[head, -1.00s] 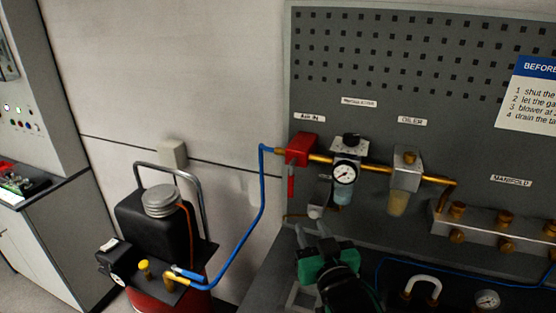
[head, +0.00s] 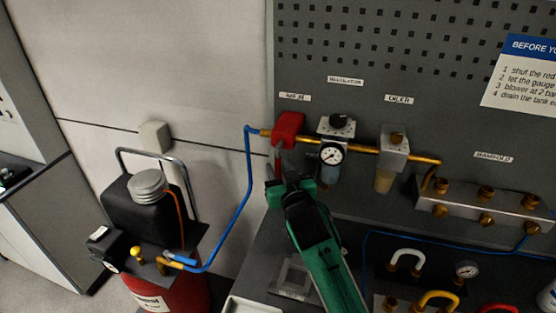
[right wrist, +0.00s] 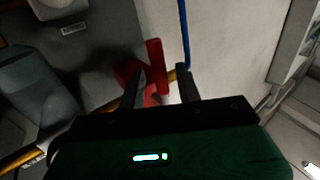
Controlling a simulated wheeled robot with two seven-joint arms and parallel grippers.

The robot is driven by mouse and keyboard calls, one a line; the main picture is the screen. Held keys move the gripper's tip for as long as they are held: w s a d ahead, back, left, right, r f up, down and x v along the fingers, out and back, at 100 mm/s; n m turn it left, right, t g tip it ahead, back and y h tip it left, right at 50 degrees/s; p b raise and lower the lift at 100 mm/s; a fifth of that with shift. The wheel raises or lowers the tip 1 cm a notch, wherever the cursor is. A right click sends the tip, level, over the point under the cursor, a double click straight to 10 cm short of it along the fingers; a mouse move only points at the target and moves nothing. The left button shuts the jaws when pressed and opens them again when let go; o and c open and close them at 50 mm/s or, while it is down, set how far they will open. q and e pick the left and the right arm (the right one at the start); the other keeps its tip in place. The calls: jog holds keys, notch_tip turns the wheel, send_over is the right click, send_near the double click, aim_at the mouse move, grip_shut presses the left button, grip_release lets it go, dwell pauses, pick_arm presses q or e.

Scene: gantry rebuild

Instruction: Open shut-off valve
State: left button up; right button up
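The red shut-off valve (head: 289,126) sits under the AIR IN label, at the left end of the brass pipe on the grey panel. It also shows in the right wrist view (right wrist: 128,72), with its red lever (right wrist: 154,62). In the head view the lever hangs down and is mostly hidden by my right gripper (head: 283,166). That gripper is just below the valve body. In the right wrist view my right gripper (right wrist: 160,84) has its fingers apart, with the lever showing between them, closer to the left finger. I cannot tell whether they touch. My left gripper is not in view.
A regulator with a gauge (head: 332,154) and an oiler (head: 392,150) stand close to the right of the valve. A blue hose (head: 250,185) runs down left to a red compressor (head: 172,294). A manifold (head: 485,204) is further right.

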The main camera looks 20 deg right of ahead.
jog(key=shift+w, duration=0.95)
grip_shut()
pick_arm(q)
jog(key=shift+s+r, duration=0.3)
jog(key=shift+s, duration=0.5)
pick_arm(e)
jog(key=shift+d+f, duration=0.1)
